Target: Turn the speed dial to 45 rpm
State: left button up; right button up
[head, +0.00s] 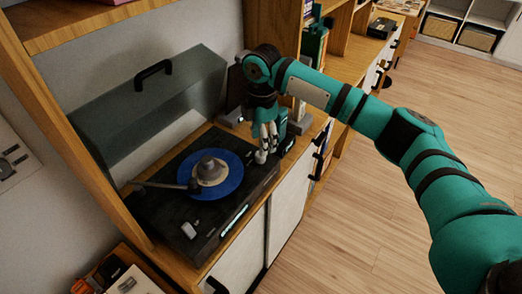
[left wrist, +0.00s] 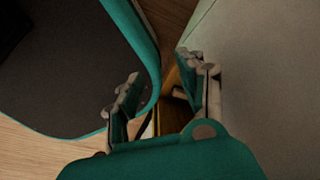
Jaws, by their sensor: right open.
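The turntable (head: 160,215), dark with a blue record (head: 224,184) on it, sits on the wooden cabinet in the head view. My right gripper (head: 263,156) points down over the turntable's far right corner, open, right of the record. I cannot tell whether it touches anything. A small light grey piece (head: 189,230) stands at the turntable's near end; I cannot tell whether it is the speed dial. No rpm marks are readable. My left gripper (left wrist: 160,82) shows only in the left wrist view, with its fingers apart and nothing between them.
A dark see-through cover (head: 150,105) with a black handle stands raised behind the turntable. Wooden shelf posts (head: 75,125) rise at the left. Small dark boxes stand beyond the gripper. The wooden floor (head: 330,245) in front of the cabinet is clear.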

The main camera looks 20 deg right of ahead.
aim_at(260, 157)
notch_tip(260, 157, down, 4)
jog(key=shift+f, duration=0.65)
pick_arm(q)
jog(key=shift+w+r, duration=0.2)
jog(key=shift+w, duration=0.2)
jog(key=shift+s, duration=0.15)
